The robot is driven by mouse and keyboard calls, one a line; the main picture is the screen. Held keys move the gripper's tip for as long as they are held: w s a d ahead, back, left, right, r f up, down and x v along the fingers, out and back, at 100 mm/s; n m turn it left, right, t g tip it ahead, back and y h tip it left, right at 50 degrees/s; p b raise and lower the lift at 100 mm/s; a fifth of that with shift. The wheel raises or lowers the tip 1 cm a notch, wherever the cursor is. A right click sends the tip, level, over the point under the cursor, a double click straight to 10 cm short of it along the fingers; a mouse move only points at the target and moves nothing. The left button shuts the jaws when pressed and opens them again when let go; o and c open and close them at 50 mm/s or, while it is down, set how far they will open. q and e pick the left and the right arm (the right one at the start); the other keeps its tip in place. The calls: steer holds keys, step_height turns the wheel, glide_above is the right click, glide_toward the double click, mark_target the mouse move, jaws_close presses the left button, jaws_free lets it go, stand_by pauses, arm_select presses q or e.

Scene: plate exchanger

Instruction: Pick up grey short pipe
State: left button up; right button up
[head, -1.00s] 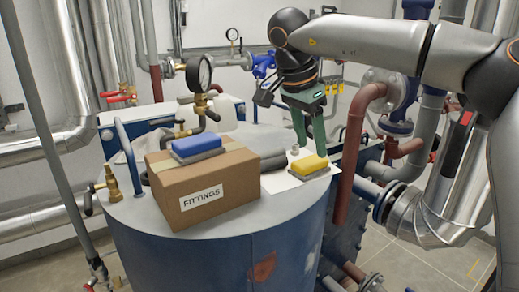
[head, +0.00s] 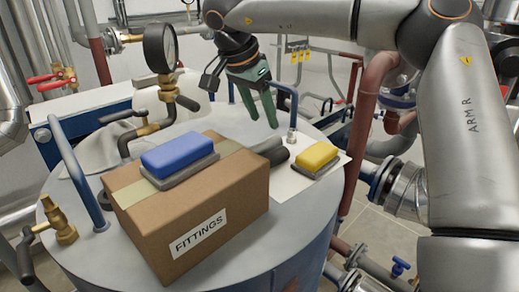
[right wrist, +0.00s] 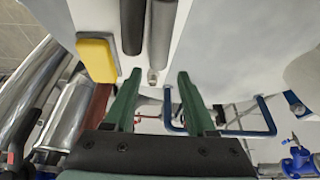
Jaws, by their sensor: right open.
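In the right wrist view, one grey cylinder (right wrist: 132,28) is beside another (right wrist: 161,28). Both run out of the picture at the top, so I cannot tell which is the short one. My right gripper (head: 263,122) is open and empty, green fingers pointing down behind the cylinders. My left gripper is not in view.
A blue-and-grey block (head: 180,155) lies on the box. A yellow-and-grey block (head: 318,156) lies on a white sheet (head: 285,185) to the right. A pressure gauge (head: 160,48) rises at left.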

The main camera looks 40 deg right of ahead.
mark_target(272, 137)
steer(key=p+x, duration=0.1)
steer(key=x, duration=0.6)
steer(key=shift+d+f, duration=0.2)
steer(key=shift+d, duration=0.1)
jaws_close()
stand_by(0.4)
